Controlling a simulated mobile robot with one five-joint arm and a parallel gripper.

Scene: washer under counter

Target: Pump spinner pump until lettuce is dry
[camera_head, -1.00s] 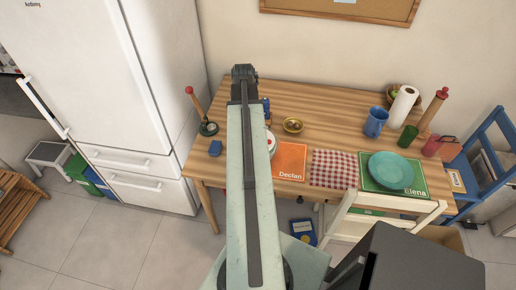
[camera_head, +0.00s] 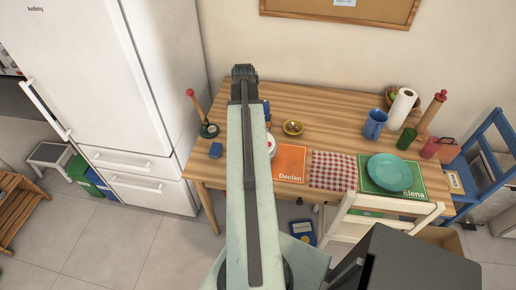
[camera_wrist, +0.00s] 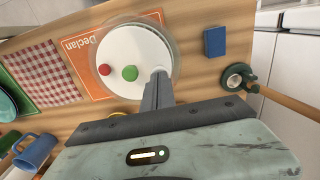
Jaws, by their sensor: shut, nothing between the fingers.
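The salad spinner (camera_wrist: 128,42) is a round, white-lidded bowl with a clear rim, seen from above in the wrist view. A green knob (camera_wrist: 130,73) and a smaller red knob (camera_wrist: 104,71) show on its lid. I cannot tell which is the pump, and no lettuce is visible. My gripper (camera_wrist: 160,74) is shut and empty, with its fingertips over the lid's edge, to the right of the green knob. I cannot tell whether they touch the lid. In the head view my arm hides most of the spinner; only a white edge (camera_head: 271,146) shows.
The wooden table (camera_head: 330,115) holds an orange Declan placemat (camera_head: 289,163), a checked cloth (camera_head: 333,170) and a teal plate (camera_head: 389,171). A blue block (camera_wrist: 215,41) and a green-based holder with a wooden rod (camera_wrist: 237,77) stand near the spinner. A brass bowl (camera_head: 292,127) is behind.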

